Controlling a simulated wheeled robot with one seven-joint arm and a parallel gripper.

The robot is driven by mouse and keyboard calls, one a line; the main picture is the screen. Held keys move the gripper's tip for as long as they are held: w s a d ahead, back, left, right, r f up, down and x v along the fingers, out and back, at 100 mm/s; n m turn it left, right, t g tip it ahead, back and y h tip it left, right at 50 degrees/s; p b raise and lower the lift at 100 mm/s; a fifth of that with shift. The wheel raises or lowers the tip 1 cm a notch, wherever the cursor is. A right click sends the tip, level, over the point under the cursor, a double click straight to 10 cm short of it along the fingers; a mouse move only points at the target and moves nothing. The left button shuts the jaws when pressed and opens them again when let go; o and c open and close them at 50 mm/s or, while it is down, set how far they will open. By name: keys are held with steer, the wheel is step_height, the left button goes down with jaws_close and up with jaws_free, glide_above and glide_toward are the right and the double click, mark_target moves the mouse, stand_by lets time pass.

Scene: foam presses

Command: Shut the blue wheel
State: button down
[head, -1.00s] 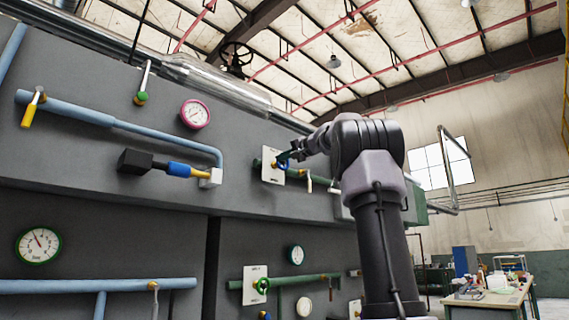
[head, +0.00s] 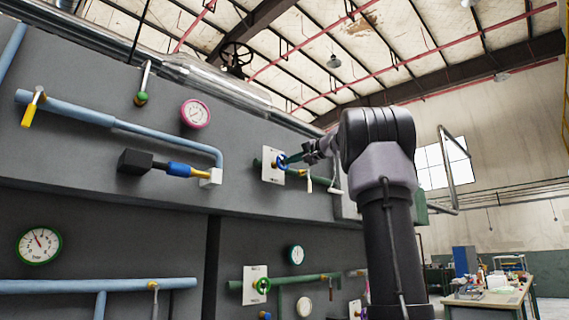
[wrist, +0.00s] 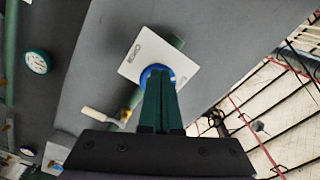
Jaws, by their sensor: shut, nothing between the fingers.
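The blue wheel (head: 281,162) sits in front of a white plate (head: 269,170) on a green pipe of the upper grey press wall. In the wrist view the blue wheel (wrist: 147,73) shows behind my fingertips, partly hidden by them. My gripper (head: 289,159) is at the right side of the wheel in the head view. In the wrist view my gripper (wrist: 160,76) has its two green fingers together, pointing at the wheel, with nothing held. I cannot tell whether the fingertips touch the wheel.
A white-handled lever (wrist: 98,115) hangs near the wheel on the same pipe. A green wheel (head: 262,285) with its own plate is on the lower wall. A pink-rimmed gauge (head: 195,113) is up to the left. A cluttered workbench (head: 492,300) stands at the far right.

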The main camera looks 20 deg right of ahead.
mark_target(279, 159)
steer(key=shift+w+a+f, duration=0.2)
steer(key=shift+w+f, duration=0.1)
steer(key=shift+w, duration=0.8)
steer(key=shift+w+a+f, duration=0.15)
steer(key=shift+w+f, duration=0.15)
steer(key=shift+w, duration=0.75)
steer(key=shift+w+a+f, duration=0.2)
steer(key=shift+w+f, duration=0.1)
steer(key=shift+w, duration=0.8)
steer(key=shift+d+r, duration=0.1)
steer(key=shift+r, duration=0.1)
steer(key=shift+a+r, duration=0.2)
steer(key=shift+r, duration=0.05)
steer(key=shift+s+a+r, duration=0.2)
steer(key=shift+a+r, duration=0.25)
steer(key=shift+r, duration=0.1)
steer(key=shift+a+r, duration=0.15)
steer(key=shift+r, duration=0.2)
steer(key=shift+s+r, duration=0.1)
steer(key=shift+r, duration=0.4)
steer(key=shift+a, duration=0.1)
